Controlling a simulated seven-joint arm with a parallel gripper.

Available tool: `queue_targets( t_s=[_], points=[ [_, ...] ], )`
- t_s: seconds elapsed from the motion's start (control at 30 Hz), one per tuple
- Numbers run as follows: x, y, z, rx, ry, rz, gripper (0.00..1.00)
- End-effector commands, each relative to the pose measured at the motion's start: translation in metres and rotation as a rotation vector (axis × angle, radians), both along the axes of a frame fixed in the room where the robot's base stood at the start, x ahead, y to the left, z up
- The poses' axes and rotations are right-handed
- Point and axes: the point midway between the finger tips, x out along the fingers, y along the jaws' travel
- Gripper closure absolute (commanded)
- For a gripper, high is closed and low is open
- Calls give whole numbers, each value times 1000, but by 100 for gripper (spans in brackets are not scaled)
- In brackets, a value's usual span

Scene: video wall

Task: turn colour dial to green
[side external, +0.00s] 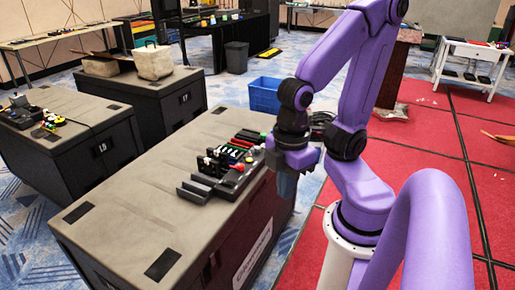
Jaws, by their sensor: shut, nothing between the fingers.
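A dark control panel (196,191) with several small coloured parts lies on top of the near grey case (140,205), close to its right edge. Red, green and white strips show at its far end, with small pale and red knobs near its right side. The parts are too small to tell which is the colour dial or where it points. My gripper (286,186) points down just right of the panel, near the case's right edge. It is shut and empty. I cannot tell whether it touches anything.
A blue bin (264,95) stands on the floor behind my gripper. The near case's front top is mostly bare. Red mats (440,180) cover the right floor.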

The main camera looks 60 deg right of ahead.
Motion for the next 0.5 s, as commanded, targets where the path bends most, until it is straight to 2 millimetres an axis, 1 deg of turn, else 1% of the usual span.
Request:
queue_targets(
  t_s=[0.03, 0.07, 0.1, 0.17, 0.2, 0.27, 0.37, 0.4, 0.47, 0.5],
  points=[
    [0, 0, 0, 0, 0, -1, 87],
    [1, 0, 0, 0, 0, -3, 77],
    [3, 1, 1, 0, 0, -13, 64],
    [9, 3, 2, -1, 1, -42, 45],
    [15, 5, 3, -2, 1, -72, 41],
    [29, 9, 6, -2, 2, -135, 41],
    [62, 15, 10, -3, 4, -277, 41],
    [76, 16, 12, -4, 4, -339, 41],
    [99, 16, 13, -5, 7, -433, 41],
    [115, 14, 14, -6, 8, -493, 41]
  ],
)
